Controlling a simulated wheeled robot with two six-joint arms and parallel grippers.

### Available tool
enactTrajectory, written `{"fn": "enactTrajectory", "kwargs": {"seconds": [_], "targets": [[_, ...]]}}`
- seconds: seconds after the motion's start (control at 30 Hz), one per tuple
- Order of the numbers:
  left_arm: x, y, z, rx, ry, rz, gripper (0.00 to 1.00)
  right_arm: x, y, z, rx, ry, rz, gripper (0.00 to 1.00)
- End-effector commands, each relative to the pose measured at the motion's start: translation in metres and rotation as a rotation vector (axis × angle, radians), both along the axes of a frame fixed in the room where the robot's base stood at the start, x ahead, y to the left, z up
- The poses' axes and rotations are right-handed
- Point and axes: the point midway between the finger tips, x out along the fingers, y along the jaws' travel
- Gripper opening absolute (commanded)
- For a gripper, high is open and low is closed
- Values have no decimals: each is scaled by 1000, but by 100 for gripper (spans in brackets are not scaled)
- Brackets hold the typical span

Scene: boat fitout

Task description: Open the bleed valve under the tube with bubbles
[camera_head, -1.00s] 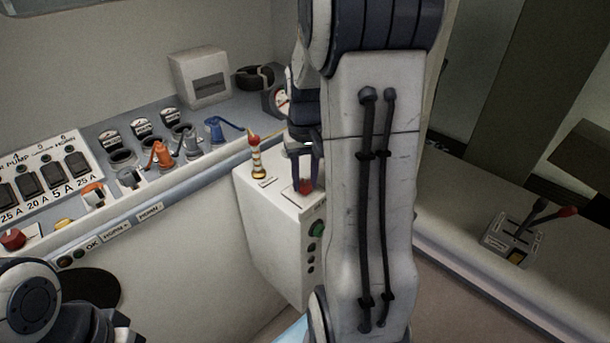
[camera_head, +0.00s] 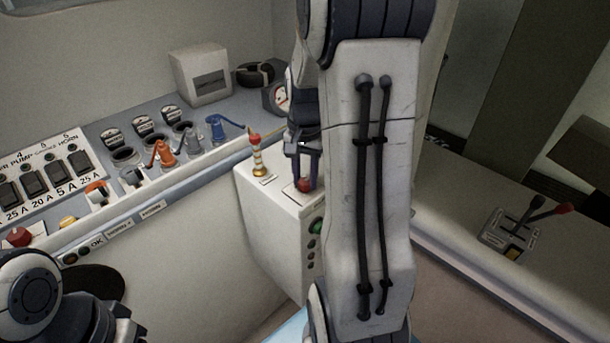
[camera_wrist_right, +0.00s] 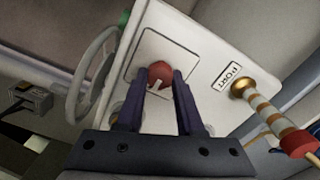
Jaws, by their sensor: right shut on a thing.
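My right gripper (camera_head: 304,182) points down at the top of a white box (camera_head: 273,225), with its fingers closed on a red round knob (camera_head: 304,186). In the right wrist view the red knob (camera_wrist_right: 161,73), with a pale mark on it, sits on a square plate between the fingertips (camera_wrist_right: 164,80). Beside it stands a striped post (camera_head: 257,160) with a red top and brass base, labelled PORT in the right wrist view (camera_wrist_right: 264,114). I cannot make out a tube with bubbles. My left gripper is out of view; only part of my left arm shows at lower left.
A console with orange and blue levers (camera_head: 217,127), gauges and a switch panel (camera_head: 45,175) runs along the left. A green round part (camera_head: 316,226) is on the box's side. A twin-lever throttle (camera_head: 510,235) stands at right. My right arm hides the middle.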

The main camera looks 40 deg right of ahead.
Motion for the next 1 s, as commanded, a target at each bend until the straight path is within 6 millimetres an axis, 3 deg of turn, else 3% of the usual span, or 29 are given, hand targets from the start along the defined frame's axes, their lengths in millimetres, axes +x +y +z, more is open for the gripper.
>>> {"fn": "enactTrajectory", "kwargs": {"seconds": [0.47,0.5,0.57,0.6,1.0], "targets": [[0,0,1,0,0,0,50,2,-1,2,-4,-6,-16,0],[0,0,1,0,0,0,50,2,-1,2,-4,-6,-16,40],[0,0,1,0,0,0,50,2,-1,2,-4,-6,-16,63],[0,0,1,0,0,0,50,1,-1,1,-4,-6,-16,67],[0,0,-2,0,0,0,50,1,-1,8,-3,-5,-14,67]]}}
